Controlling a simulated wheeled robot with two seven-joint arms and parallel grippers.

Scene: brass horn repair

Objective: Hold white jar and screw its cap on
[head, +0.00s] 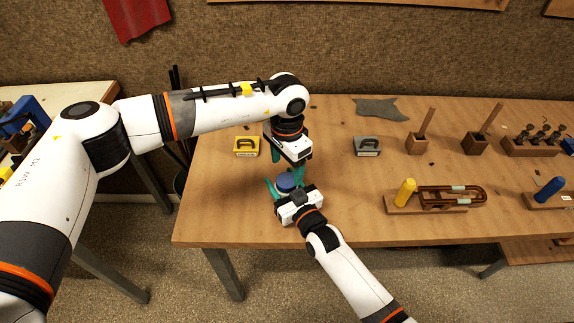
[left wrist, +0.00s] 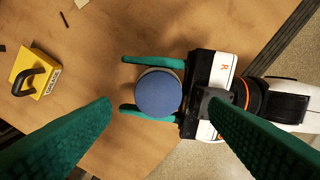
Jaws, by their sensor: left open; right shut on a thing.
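The blue cap (head: 284,181) sits over the white jar, seen from above in the left wrist view (left wrist: 158,94). Only a thin pale edge of the jar (left wrist: 152,70) shows under it; how tightly the cap is seated cannot be told. My right gripper (head: 287,186) is shut on the jar from the front, its green fingers on either side of it, also in the left wrist view (left wrist: 125,85). My left gripper (head: 286,166) is open and points down above the cap. In the left wrist view its fingers stand wide apart, with the cap between and beyond them.
A yellow block with a black handle (head: 246,146) stands left of the grippers, a grey one (head: 367,146) to the right. Farther right are a yellow-handled tool (head: 404,192) on a wooden rest and wooden holders (head: 417,144). The wooden table (head: 215,205) is bare at its front left.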

